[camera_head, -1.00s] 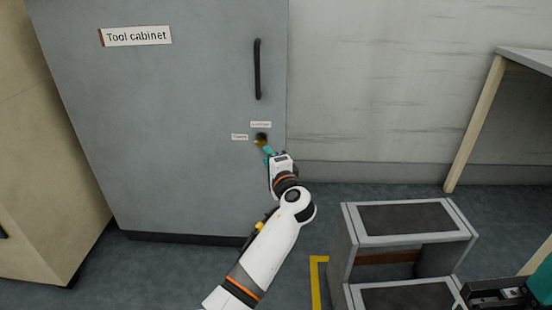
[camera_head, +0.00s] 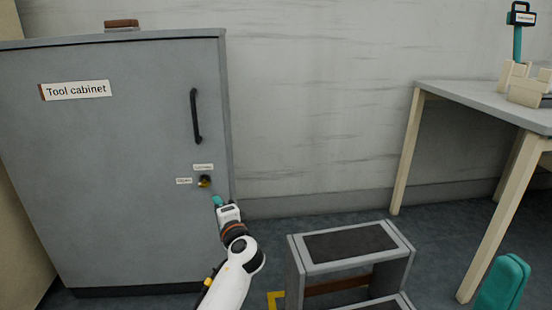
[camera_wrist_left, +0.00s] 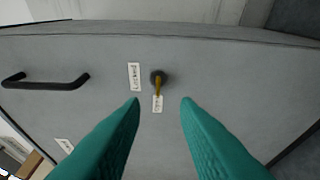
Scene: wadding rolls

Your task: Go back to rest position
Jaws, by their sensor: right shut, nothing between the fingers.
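The grey tool cabinet (camera_head: 120,190) stands at the left with its door closed. A brass key (camera_wrist_left: 157,88) sits in the dark lock (camera_head: 204,181) below the handle, with a small tag beneath it in the left wrist view. My left gripper (camera_head: 217,200) is just below and in front of the lock. In the left wrist view its teal fingers (camera_wrist_left: 160,103) are spread, with nothing between them, and they appear clear of the key. My right gripper (camera_head: 505,262) shows only as teal fingertips side by side at the lower right, shut and empty; its body is out of frame.
A grey step stool (camera_head: 298,262) with dark treads stands right of my left arm. A table (camera_head: 460,98) with wooden legs is at the right, bearing beige blocks and a teal-handled device (camera_head: 518,40). A brown item (camera_head: 121,24) lies atop the cabinet. The cabinet has a black handle (camera_head: 196,115).

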